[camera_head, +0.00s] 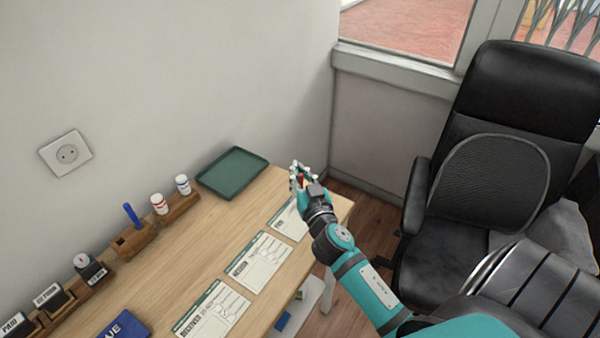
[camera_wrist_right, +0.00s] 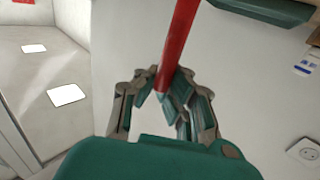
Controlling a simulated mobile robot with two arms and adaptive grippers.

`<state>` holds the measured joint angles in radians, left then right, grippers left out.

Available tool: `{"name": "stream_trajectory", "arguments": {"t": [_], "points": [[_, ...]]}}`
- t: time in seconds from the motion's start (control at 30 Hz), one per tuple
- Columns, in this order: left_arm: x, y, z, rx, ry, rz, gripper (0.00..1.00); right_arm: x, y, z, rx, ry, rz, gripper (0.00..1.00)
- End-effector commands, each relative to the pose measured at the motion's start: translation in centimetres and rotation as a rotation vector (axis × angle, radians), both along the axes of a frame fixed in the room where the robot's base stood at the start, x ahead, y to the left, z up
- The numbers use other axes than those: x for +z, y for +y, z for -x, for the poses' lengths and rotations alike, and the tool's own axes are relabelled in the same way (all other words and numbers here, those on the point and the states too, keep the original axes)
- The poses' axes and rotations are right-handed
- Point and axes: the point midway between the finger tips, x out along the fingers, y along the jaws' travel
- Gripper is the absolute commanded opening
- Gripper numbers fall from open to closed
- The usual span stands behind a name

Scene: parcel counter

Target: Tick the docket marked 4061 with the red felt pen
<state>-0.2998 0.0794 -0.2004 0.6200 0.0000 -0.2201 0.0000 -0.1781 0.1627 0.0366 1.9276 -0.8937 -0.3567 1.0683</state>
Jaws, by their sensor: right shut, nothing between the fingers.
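My right gripper (camera_head: 299,176) is above the far right end of the wooden desk, by the farthest docket card (camera_head: 288,220). Its fingers also show in the wrist view (camera_wrist_right: 160,108); they are shut. The red felt pen (camera_wrist_right: 178,42) runs from the top of the wrist view down to the fingers, its lower end among them; the head view shows only a bit of red there. Nearer docket cards lie in a row, a middle one (camera_head: 257,264) and one headed RECEIVED (camera_head: 213,313). The number 4061 is too small to read on any. My left gripper is out of view.
A blue pen (camera_head: 131,214) stands in a wooden holder (camera_head: 134,240) along the wall. Two small bottles stand in a rack (camera_head: 180,208), with stamps at the left. A green tray (camera_head: 232,173) lies at the back. A black chair (camera_head: 500,180) stands right of the desk.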

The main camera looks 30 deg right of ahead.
Motion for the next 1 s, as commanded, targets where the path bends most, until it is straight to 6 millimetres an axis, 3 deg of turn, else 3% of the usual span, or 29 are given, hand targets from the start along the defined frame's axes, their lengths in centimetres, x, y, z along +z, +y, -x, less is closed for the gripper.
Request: {"name": "stream_trajectory", "arguments": {"t": [0.43, 1.0], "points": [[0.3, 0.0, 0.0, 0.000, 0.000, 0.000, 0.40, 0.2, 0.0, 0.0, -0.001, 0.002, -0.001, 0.00], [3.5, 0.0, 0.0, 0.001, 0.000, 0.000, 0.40, 3.8, 0.0, 0.0, -0.001, 0.000, -0.001, 0.00]]}}
